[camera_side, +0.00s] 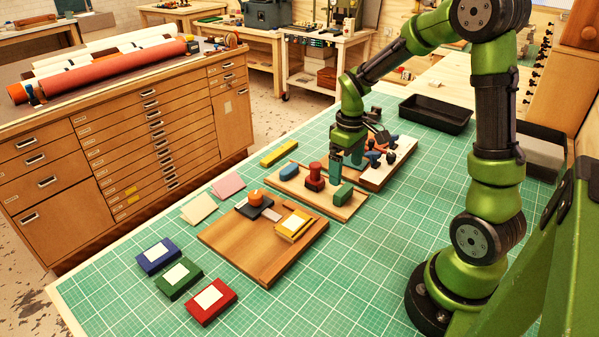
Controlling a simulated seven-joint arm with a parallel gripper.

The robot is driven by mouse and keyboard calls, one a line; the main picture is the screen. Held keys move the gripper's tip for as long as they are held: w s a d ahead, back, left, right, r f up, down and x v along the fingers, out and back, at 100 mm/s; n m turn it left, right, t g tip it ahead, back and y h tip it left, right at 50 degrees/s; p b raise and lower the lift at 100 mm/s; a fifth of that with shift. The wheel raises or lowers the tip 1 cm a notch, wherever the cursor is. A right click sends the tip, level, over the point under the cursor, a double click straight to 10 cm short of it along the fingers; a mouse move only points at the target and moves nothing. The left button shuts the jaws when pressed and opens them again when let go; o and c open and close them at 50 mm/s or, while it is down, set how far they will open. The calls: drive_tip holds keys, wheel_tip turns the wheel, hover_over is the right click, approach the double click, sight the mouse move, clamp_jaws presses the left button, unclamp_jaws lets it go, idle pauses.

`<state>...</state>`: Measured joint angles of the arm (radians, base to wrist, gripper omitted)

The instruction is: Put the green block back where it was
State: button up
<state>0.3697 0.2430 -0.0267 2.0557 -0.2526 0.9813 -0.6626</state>
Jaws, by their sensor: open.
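A small green block (343,193) lies near the right end of a small wooden board (345,211). My gripper (347,165) is open, with its fingers pointing down above the far side of that board, behind the green block. It appears apart from the block, and I see nothing between its fingers. A red knobbed piece (315,175) and a blue piece (289,172) sit on the same board, to the left of the block. A flat green pad with a white label (178,278) lies at the front left of the mat.
A larger wooden board (262,262) holds a yellow stack (294,225) and a dark piece with an orange knob (256,198). Blue (158,256) and red (210,301) pads flank the green pad. Behind the gripper is another board (388,174) with tools. A black tray (436,114) stands farther back.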

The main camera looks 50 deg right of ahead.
sight(344, 190)
drive_tip(key=s+a+r+m+t+y, duration=0.1)
drive_tip(key=s+a+r+m+t, duration=0.1)
drive_tip(key=a+r, duration=0.5)
drive_tip(key=s+a+r+m+t+y, duration=0.1)
drive_tip(key=s+a+r+m+t, duration=0.1)
drive_tip(key=s+a+r+t, duration=0.3)
drive_tip(key=s+a+r, duration=0.2)
drive_tip(key=a+r, duration=0.1)
drive_tip(key=a, duration=0.1)
drive_tip(key=shift+a, duration=0.4)
drive_tip(key=shift+c, duration=0.2)
